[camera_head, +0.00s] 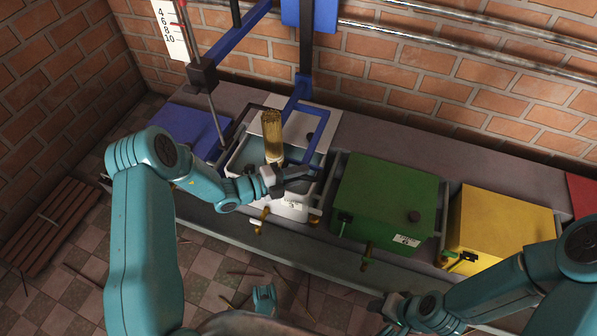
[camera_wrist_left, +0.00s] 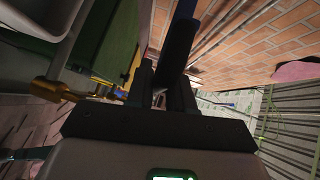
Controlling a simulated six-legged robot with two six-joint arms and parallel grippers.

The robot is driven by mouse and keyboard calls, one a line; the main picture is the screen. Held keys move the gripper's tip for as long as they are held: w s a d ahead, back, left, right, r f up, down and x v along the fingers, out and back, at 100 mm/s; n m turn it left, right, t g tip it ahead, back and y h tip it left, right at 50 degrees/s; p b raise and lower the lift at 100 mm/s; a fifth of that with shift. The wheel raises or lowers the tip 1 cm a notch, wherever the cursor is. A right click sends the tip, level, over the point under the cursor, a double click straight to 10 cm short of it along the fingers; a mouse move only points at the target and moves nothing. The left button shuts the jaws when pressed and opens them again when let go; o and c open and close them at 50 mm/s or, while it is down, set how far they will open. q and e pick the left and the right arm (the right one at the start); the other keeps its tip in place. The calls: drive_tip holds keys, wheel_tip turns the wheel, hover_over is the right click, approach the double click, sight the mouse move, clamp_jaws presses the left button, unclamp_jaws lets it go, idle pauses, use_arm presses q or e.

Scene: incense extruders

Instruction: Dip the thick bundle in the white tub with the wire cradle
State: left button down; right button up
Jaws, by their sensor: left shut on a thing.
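The white tub (camera_head: 288,211) stands open at the left of the bench, with bluish liquid inside. A thick tan bundle (camera_head: 272,130) stands upright over it, its lower end paler. A blue frame (camera_head: 320,140) hangs around the bundle from an overhead post; I cannot tell how it holds the bundle. My left gripper (camera_head: 292,177) is at the tub's front, shut on a blue bar of the frame. In the left wrist view, a dark blue bar (camera_wrist_left: 180,45) rises between its fingers. My right gripper (camera_head: 385,310) is low at the front; its jaws are unclear.
A green tub (camera_head: 388,195) and a yellow tub (camera_head: 500,225) stand to the right, both covered. Brass taps (camera_head: 367,255) stick out at the front. A dark rod (camera_head: 210,105) slants down at the left. A wooden pallet (camera_head: 50,225) and scattered sticks lie on the floor.

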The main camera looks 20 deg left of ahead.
use_arm(q)
drive_tip(key=shift+s+f, duration=0.1)
drive_tip(key=shift+f, duration=0.2)
drive_tip(key=c, duration=1.1)
unclamp_jaws()
drive_tip(key=shift+f, duration=0.1)
drive_tip(key=shift+a+r, duration=0.1)
drive_tip(key=shift+r, duration=0.15)
drive_tip(key=p+v, duration=0.5)
drive_tip(key=v, duration=1.1)
